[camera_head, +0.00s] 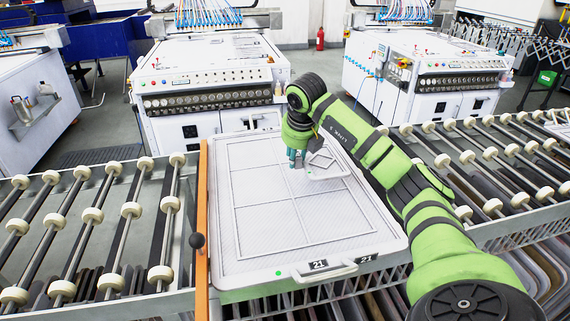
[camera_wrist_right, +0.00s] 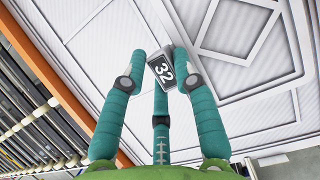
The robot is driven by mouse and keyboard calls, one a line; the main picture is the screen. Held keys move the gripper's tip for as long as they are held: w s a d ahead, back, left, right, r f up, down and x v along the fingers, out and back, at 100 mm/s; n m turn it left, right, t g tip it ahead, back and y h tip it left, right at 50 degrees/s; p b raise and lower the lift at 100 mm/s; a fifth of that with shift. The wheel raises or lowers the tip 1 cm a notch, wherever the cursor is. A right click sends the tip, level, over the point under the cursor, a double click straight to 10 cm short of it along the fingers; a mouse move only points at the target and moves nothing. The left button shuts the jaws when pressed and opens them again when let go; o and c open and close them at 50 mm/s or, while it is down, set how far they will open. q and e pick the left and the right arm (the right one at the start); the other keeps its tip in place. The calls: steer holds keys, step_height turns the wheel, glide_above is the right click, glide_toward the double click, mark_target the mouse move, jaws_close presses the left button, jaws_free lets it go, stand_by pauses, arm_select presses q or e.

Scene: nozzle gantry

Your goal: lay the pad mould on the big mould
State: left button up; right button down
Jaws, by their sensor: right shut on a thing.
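The big mould (camera_head: 250,235) is a large white tray with raised lines across it and "21" labels at its front edge. The pad mould (camera_head: 326,169) is a small white plate with a raised square outline, over the far right part of the big mould. My right gripper (camera_head: 293,158) is shut on the pad mould's left end. In the right wrist view its teal fingers (camera_wrist_right: 165,72) close around a dark tag marked "32", and the pad mould (camera_wrist_right: 240,65) extends to the upper right. I cannot tell whether the pad mould touches the big mould. My left gripper is out of view.
An orange rail (camera_head: 202,225) runs along the big mould's left side, with a black knob (camera_head: 197,241) beside it. Roller conveyors (camera_head: 125,215) lie to the left and right (camera_head: 500,160). White machines (camera_head: 205,75) stand behind.

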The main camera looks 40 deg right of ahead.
steer(key=w, duration=0.1)
steer(key=w+f, duration=0.1)
steer(key=w, duration=0.1)
steer(key=shift+f+p, duration=0.2)
steer(key=shift+p, duration=0.1)
steer(key=shift+w+f, duration=0.35)
steer(key=shift+f, duration=0.05)
step_height(320, 180, down, 3)
steer(key=shift+f+p, duration=0.1)
steer(key=shift+p, duration=0.7)
steer(key=shift+f, duration=0.4)
steer(key=c, duration=1)
jaws_free()
steer(key=shift+a, duration=0.1)
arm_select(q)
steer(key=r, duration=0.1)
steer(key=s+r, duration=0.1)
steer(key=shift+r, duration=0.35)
arm_select(e)
steer(key=shift+o, duration=0.2)
steer(key=shift+s+r, duration=0.15)
steer(key=shift+r, duration=0.35)
arm_select(q)
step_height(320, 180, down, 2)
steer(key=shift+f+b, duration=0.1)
steer(key=shift+b, duration=1.05)
arm_select(e)
steer(key=v, duration=1.1)
